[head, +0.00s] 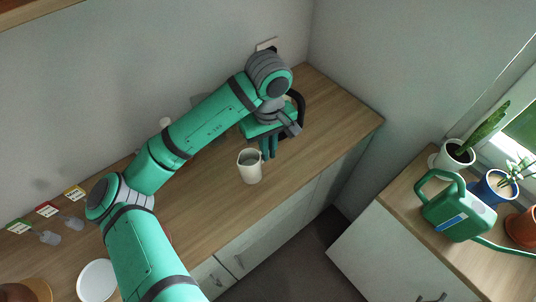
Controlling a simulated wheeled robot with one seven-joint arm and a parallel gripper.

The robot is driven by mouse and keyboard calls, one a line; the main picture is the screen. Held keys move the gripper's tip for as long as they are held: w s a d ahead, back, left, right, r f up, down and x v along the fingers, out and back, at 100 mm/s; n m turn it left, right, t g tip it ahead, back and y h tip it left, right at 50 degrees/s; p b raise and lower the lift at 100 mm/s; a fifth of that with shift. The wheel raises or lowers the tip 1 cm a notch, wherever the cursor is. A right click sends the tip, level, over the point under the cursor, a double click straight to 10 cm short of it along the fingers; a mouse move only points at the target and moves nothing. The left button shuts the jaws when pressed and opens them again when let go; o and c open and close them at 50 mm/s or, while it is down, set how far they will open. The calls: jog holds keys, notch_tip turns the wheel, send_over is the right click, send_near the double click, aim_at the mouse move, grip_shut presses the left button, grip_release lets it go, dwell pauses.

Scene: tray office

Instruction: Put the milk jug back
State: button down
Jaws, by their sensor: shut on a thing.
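The milk jug (249,169) is a small cream-white jug with an open top. My gripper (268,154) points down at the jug's right side. Its green fingers are shut on the jug there; the exact grip, likely at the handle, is hard to make out. I cannot tell whether the jug's base touches the counter.
A black curved handle (300,108) shows behind my gripper, its body mostly hidden. A white round dish (98,281) stands at lower left, below several coloured labels (47,210). The counter's right end (345,118) is clear. A green watering can (458,212) and potted plants stand on a separate cabinet.

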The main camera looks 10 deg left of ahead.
jog(key=shift+w+a+f, duration=0.1)
jog(key=shift+w+f, duration=0.3)
jog(key=shift+f, duration=0.55)
jog(key=shift+w+a+f, duration=0.1)
jog(key=shift+w+f, duration=0.25)
jog(key=shift+f, duration=0.65)
jog(key=shift+w+a+f, duration=0.1)
jog(key=shift+w+f, duration=0.3)
jog(key=shift+f, duration=0.55)
jog(key=shift+f, duration=0.1)
jog(key=c, duration=1.9)
grip_release()
notch_tip(320, 180, up, 12)
jog(key=shift+s, duration=0.15)
